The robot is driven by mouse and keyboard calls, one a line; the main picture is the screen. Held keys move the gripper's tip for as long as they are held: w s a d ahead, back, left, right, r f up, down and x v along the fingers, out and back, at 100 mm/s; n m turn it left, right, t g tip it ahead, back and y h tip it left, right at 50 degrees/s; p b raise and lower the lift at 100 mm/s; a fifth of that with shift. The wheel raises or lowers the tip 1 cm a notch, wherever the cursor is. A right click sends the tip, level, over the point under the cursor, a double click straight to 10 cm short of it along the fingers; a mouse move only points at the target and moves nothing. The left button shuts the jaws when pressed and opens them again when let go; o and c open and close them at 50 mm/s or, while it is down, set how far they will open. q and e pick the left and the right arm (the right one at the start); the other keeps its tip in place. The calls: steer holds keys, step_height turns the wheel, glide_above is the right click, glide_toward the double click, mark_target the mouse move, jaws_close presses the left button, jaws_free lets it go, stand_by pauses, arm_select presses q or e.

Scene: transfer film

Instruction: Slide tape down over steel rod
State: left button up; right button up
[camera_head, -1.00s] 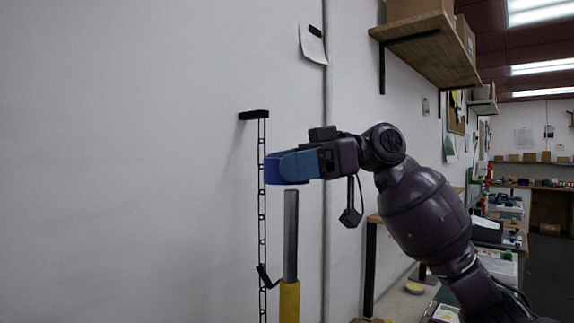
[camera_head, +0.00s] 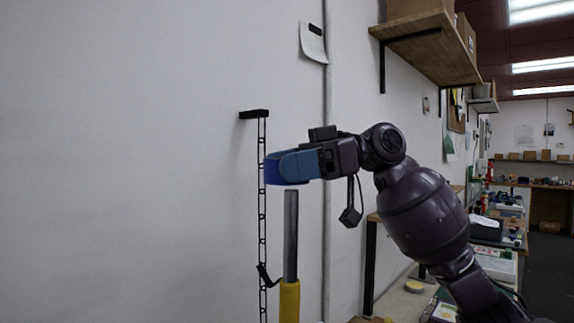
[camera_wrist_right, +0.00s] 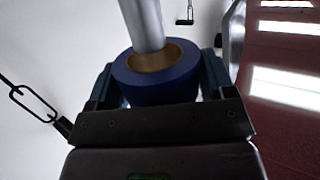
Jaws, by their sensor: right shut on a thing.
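My right gripper (camera_head: 290,165) is shut on a dark blue roll of tape (camera_head: 272,172), its fingers on either side of the roll. The grey steel rod (camera_head: 291,235) stands upright, with a yellow lower part (camera_head: 289,300). In the head view, the roll is just above the rod's top, with a thin gap between them. In the right wrist view, the rod (camera_wrist_right: 142,22) ends over the brown-lined hole of the tape (camera_wrist_right: 160,92). I cannot tell whether its tip is inside. My left gripper is not in view.
A thin black chain (camera_head: 262,200) hangs from a black wall bracket (camera_head: 254,114) just left of the rod. A wooden shelf (camera_head: 425,50) with boxes is at the upper right, above a cluttered bench. The white wall is clear to the left.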

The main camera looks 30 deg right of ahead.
mark_target(287, 277)
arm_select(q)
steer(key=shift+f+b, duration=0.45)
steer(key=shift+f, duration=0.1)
arm_select(e)
steer(key=shift+f, duration=0.7)
arm_select(q)
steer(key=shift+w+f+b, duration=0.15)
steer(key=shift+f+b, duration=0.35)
steer(key=shift+b, duration=0.2)
arm_select(e)
steer(key=shift+f, duration=1.05)
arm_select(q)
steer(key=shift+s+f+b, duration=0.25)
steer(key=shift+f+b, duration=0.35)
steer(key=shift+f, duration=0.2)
arm_select(e)
steer(key=shift+f, duration=1)
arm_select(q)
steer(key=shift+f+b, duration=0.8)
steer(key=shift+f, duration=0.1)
arm_select(e)
steer(key=shift+f, duration=1.45)
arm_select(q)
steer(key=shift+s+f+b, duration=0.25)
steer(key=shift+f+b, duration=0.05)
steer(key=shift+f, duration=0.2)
arm_select(e)
steer(key=shift+f, duration=0.55)
